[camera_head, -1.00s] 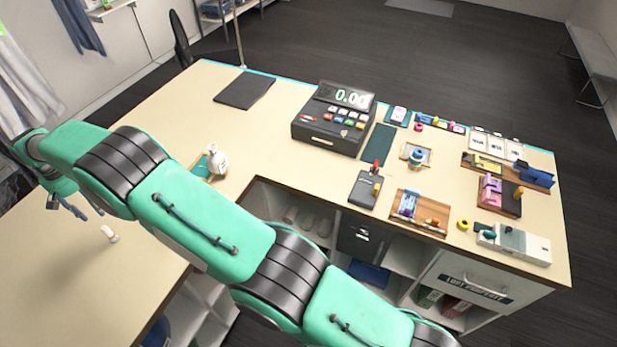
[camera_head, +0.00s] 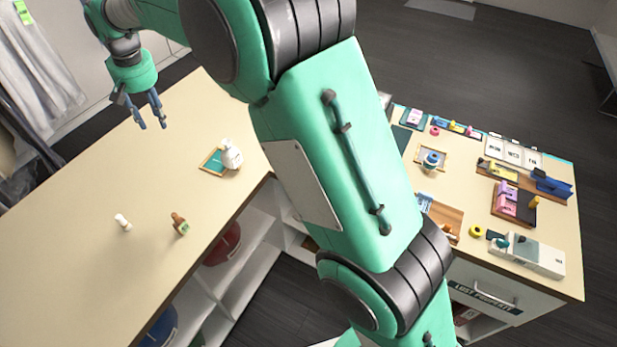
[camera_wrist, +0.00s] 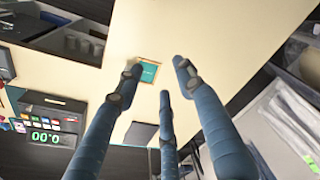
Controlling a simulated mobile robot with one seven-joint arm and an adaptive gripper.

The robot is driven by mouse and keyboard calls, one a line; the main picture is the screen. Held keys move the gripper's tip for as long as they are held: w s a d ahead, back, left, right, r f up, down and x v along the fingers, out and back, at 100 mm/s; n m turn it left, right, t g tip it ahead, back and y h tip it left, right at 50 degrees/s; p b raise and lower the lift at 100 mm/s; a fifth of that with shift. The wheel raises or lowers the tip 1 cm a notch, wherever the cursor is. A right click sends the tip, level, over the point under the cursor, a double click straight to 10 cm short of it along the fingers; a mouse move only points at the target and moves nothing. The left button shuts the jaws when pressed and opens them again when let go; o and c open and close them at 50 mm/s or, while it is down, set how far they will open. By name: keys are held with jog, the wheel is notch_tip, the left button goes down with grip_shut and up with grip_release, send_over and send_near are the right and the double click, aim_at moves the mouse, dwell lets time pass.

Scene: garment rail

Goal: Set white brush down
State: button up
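A small white, stubby object (camera_head: 122,222) lies on the cream counter (camera_head: 70,260) in the head view. It may be the white brush, but it is too small to tell. My gripper (camera_head: 151,122) is raised over the back left of the counter, well apart from this object. Its fingers also show in the wrist view (camera_wrist: 160,76), spread with nothing between them. The white object cannot be made out in the wrist view.
A brown bottle-like item (camera_head: 180,224) stands nearby. A white bottle (camera_head: 231,155) stands at a teal-lined tray (camera_head: 211,161). Small goods fill the right counter; the left counter has free room.

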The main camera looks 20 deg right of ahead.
jog(key=s+d+r+m+t, duration=0.1)
jog(key=s+d+r, duration=0.45)
jog(key=d, duration=0.35)
jog(key=s+d+r, duration=0.4)
jog(key=s+d, duration=0.3)
jog(key=d, duration=0.2)
jog(key=s+d+r+m+t, duration=0.1)
jog(key=s+d+r, duration=0.4)
jog(key=d, duration=0.4)
jog(key=s+d+f, duration=0.2)
jog(key=s+d, duration=0.3)
jog(key=s, duration=0.3)
jog(key=s+d+f+m+t, duration=0.1)
jog(key=s+d+f, duration=0.2)
jog(key=s, duration=0.6)
jog(key=s+d+f+m+t, duration=0.1)
jog(key=s+d+f, duration=0.1)
jog(key=s+d, duration=0.4)
jog(key=s, duration=0.2)
jog(key=shift+s+d+f+h, duration=0.25)
jog(key=shift+s+d+h, duration=0.05)
jog(key=shift+s+h, duration=0.1)
jog(key=shift+f, duration=0.1)
notch_tip(320, 180, down, 14)
jog(key=b, duration=1.4)
